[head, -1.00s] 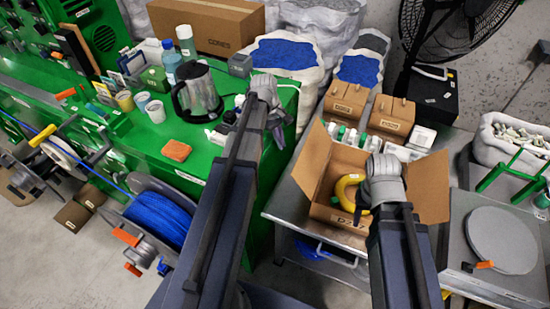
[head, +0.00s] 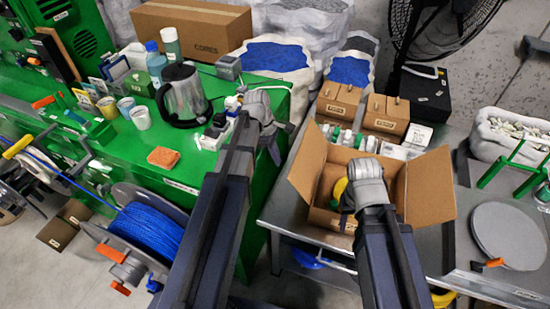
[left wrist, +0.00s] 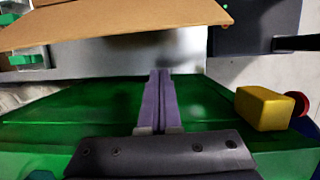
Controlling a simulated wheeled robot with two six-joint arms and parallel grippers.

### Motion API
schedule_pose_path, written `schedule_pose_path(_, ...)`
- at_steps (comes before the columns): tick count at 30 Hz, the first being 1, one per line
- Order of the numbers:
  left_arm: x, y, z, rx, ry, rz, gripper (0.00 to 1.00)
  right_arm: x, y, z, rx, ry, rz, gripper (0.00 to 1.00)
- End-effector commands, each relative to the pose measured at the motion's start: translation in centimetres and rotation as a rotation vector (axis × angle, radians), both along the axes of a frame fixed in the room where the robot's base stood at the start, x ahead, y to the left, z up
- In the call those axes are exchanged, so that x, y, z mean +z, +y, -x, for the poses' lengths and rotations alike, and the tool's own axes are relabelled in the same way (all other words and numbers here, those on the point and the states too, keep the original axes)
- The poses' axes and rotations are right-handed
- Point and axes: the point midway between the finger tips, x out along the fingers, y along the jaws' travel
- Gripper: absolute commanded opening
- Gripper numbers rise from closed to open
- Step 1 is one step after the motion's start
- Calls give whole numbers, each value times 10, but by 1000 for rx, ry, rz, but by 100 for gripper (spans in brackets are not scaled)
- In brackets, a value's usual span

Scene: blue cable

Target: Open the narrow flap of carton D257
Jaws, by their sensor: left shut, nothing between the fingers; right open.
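The carton (head: 331,217) stands on the grey table in the head view, its front label mostly covered by my right arm. Its left flap (head: 308,160) and right flap (head: 430,188) stand spread outward. A yellow item (head: 340,188) shows inside. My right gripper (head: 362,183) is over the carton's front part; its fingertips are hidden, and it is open. My left gripper (head: 279,138) is left of the carton, apart from it, by the green bench's edge. In the left wrist view its fingers (left wrist: 159,75) are shut and empty, below a cardboard panel (left wrist: 120,25).
Two small closed cartons (head: 338,100) and white items stand behind the carton. A round grey plate (head: 503,237) lies to its right. The green bench (head: 120,180) holds a kettle (head: 182,95) and a sponge (head: 163,157). A yellow block (left wrist: 264,108) shows in the left wrist view.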

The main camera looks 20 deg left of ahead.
Motion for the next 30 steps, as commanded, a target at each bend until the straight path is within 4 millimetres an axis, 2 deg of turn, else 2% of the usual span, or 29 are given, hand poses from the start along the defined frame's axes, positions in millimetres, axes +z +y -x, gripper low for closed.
schedule_pose_path(1, -15, -3, 0, -1, 0, 0, 0, -15, 0, 0, 0, 0, 0, 50)
schedule_pose_path(11, -51, -13, 0, -1, 0, 0, 0, -51, 0, 0, 0, 0, 0, 50)
schedule_pose_path(13, -37, -21, 0, -3, 0, 0, 0, -37, 0, 0, 0, 0, 0, 50)
schedule_pose_path(18, -26, -36, 0, -2, 0, 0, 0, -26, 0, 0, 0, 0, 0, 50)
schedule_pose_path(30, -22, -46, -1, -1, 0, 0, 0, -22, 0, 0, 0, 0, 0, 50)
